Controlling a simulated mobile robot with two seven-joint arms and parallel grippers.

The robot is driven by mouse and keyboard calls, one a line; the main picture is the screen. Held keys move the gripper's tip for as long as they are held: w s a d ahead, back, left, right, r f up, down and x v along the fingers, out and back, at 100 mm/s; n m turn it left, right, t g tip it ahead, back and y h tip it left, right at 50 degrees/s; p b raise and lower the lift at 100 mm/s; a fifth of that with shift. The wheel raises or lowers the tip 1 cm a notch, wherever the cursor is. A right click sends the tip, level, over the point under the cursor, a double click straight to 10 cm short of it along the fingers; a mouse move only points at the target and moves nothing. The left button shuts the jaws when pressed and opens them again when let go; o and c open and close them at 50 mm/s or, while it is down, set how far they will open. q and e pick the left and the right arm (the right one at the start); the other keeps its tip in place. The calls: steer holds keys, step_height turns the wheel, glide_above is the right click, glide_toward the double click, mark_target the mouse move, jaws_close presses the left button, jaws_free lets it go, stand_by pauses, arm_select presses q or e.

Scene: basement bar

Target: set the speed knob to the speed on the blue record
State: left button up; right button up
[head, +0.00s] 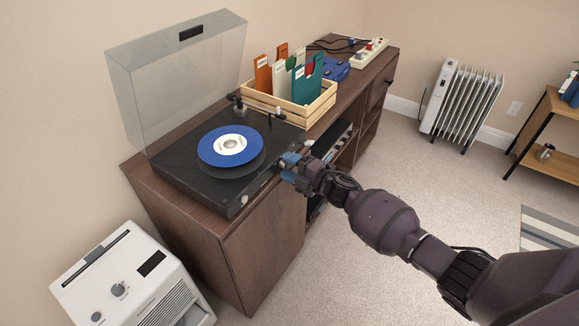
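The blue record (209,149) with a pale centre label lies on the platter of the black turntable (185,180). Print on the label is too small to read. A small light knob (244,199) sits at the turntable's near front corner, and another light round part (309,143) shows at its far front corner. My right gripper (284,167) is at the turntable's front edge, between these two, with bluish fingertips close to the edge. Whether it touches or holds anything there, and how far its fingers are apart, I cannot tell. My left gripper is out of view.
The clear dust cover (175,85) stands open behind the turntable. A wooden crate (290,113) of coloured sleeves stands to its right on the brown cabinet (262,250). A white appliance (130,280) stands at lower left. Carpet in front of the cabinet is free.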

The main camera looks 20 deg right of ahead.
steer(key=p+v, duration=0.1)
steer(key=v, duration=0.9)
steer(key=shift+s+d, duration=0.3)
stand_by(0.4)
steer(key=s+f+m+g+h, duration=0.1)
steer(key=s+f+m+h, duration=0.1)
steer(key=s+m, duration=0.5)
steer(key=s+f+m+g+h, duration=0.1)
steer(key=s+f+m+h, duration=0.2)
steer(key=s, duration=0.9)
steer(key=s+f+m+g+h, duration=0.1)
steer(key=s+f+m+h, duration=0.2)
steer(key=s+m+h, duration=0.3)
steer(key=s+m, duration=0.4)
steer(key=m, duration=0.2)
steer(key=shift+s+d+f, duration=0.25)
steer(key=shift+d, duration=0.1)
